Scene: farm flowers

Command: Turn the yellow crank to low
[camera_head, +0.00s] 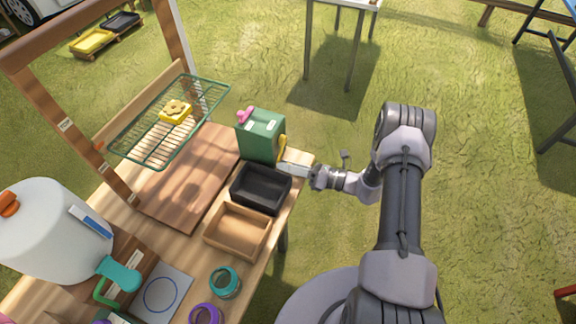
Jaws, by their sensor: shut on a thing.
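A green box (260,136) stands upright on the far right part of the wooden table. The yellow crank (282,148) is on its right side and shows as a small yellow piece. My gripper (284,167) reaches in from the right and is shut on the yellow crank. The gripper partly hides the crank, so its exact angle and any low marking cannot be read. A pink knob (245,115) sits on top of the box, and pale labels show on its top.
A black tray (237,197) and a wooden tray (208,237) stand in front of the box. A green wire rack (220,92) with a yellow flower-topped block (176,111) is at left. A white tank (50,235) stands front left. Open grass lies right.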

